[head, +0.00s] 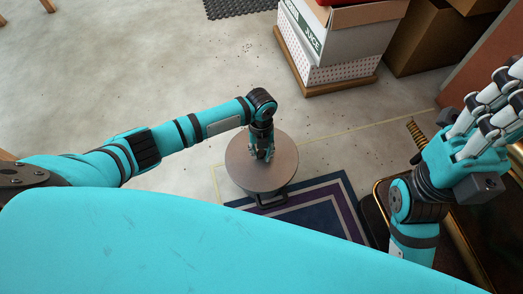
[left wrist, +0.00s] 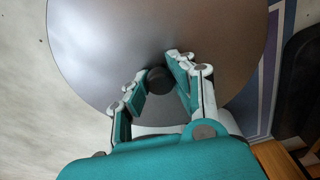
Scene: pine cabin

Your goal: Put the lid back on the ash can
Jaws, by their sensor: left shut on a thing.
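The round grey metal lid (head: 262,160) shows from above in the head view, over the dark mat. A dark handle (head: 272,198) sticks out below its near edge; the rest of the ash can is hidden. My left gripper (head: 262,152) points down at the lid's middle, shut on its dark knob. In the left wrist view the fingers sit on both sides of the knob (left wrist: 159,78), and the lid (left wrist: 90,50) fills the upper middle. I cannot tell whether the lid touches the can. My right gripper (head: 502,112) is raised at the right edge, its fingers apart and empty.
A blue and purple bordered mat (head: 318,208) lies under the can. White boxes on a wooden base (head: 335,84) and brown cardboard boxes (head: 430,38) stand at the back right. A dark, gold-edged piece (head: 378,205) is at the right. Floor at the left is clear.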

